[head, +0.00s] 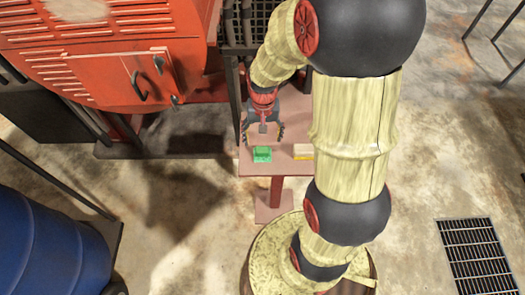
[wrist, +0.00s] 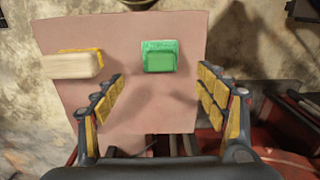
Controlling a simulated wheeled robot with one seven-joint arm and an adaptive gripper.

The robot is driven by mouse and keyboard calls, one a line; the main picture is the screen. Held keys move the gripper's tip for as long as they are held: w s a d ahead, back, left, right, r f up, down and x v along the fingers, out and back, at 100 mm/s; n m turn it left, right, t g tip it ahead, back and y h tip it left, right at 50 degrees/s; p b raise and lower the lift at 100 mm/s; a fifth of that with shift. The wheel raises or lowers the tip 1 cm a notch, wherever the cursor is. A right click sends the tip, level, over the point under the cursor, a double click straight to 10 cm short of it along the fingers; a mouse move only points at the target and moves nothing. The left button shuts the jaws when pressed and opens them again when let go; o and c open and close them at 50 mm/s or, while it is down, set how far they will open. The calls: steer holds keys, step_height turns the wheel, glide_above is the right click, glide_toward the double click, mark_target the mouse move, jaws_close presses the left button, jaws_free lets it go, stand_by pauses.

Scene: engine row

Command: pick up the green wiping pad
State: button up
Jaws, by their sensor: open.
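The green wiping pad (head: 262,154) lies on a small reddish table (head: 284,135), near its front left corner in the head view. In the wrist view the pad (wrist: 159,56) has a darker green base with a lighter raised block on top. It lies flat, just beyond the fingertips and between their lines. My gripper (head: 263,134) is open and empty above the table, with its fingers pointing toward the pad. In the wrist view its yellow-padded fingers (wrist: 161,82) are spread wide on both sides, apart from the pad.
A cream block with a yellow base (wrist: 73,65) lies beside the pad, and it shows partly behind my arm in the head view (head: 303,152). A red engine housing (head: 110,50) stands at the upper left. A blue drum (head: 45,245) stands at the lower left.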

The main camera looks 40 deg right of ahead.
mark_target(263, 149)
steer(key=f, duration=0.2)
steer(key=shift+d+f, duration=0.2)
steer(key=shift+f, duration=0.2)
steer(key=shift+a+f+b, duration=0.15)
steer(key=shift+f+b, duration=0.65)
steer(key=shift+f, duration=0.75)
steer(key=shift+a+f+b, duration=0.15)
steer(key=shift+f+b, duration=0.6)
steer(key=shift+f, duration=0.75)
steer(key=shift+c, duration=0.9)
steer(key=c, duration=1.1)
steer(key=shift+o, duration=0.2)
steer(key=shift+r, duration=0.15)
